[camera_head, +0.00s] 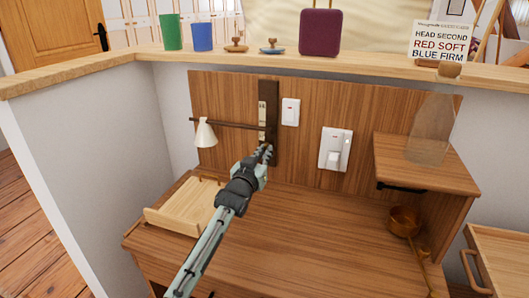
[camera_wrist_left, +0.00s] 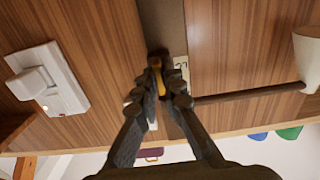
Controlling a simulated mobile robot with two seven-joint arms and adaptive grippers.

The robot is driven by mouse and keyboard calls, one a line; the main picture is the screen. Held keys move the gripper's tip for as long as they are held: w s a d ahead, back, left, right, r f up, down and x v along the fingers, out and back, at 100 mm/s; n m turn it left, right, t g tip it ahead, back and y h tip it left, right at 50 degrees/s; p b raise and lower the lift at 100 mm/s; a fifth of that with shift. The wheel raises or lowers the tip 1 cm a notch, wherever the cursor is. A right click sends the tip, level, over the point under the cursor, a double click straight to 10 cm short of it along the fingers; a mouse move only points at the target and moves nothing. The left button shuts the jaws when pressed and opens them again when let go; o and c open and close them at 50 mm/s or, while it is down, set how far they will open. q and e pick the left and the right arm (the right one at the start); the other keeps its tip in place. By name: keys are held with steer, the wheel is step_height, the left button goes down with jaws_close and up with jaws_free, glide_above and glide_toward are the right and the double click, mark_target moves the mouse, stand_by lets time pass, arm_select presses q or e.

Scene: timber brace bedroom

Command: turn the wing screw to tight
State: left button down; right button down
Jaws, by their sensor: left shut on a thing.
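A dark upright bracket (camera_head: 268,95) is fixed to the wooden back panel, with a pale marked scale on its face. A horizontal dark rod (camera_head: 228,123) runs left from it and carries a white cone lamp shade (camera_head: 205,133). My left gripper (camera_head: 265,152) reaches the bracket's lower part. In the left wrist view, its fingers (camera_wrist_left: 165,88) are shut on the wing screw (camera_wrist_left: 156,63), which shows as a small brass-coloured piece between the fingertips. The fingers hide most of the screw, so its angle cannot be told. My right gripper is out of view.
A wall switch (camera_head: 335,149) and a smaller switch plate (camera_head: 290,112) sit right of the bracket. A wooden tray (camera_head: 165,222) lies on the desk at left. A copper pan (camera_head: 403,222) is at right, below a shelf (camera_head: 425,165). The desk middle is clear.

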arm_select(q)
steer(key=shift+m, duration=0.3)
steer(key=c, duration=1.6)
jaws_free()
steer(key=shift+c, duration=0.2)
steer(key=v, duration=1.2)
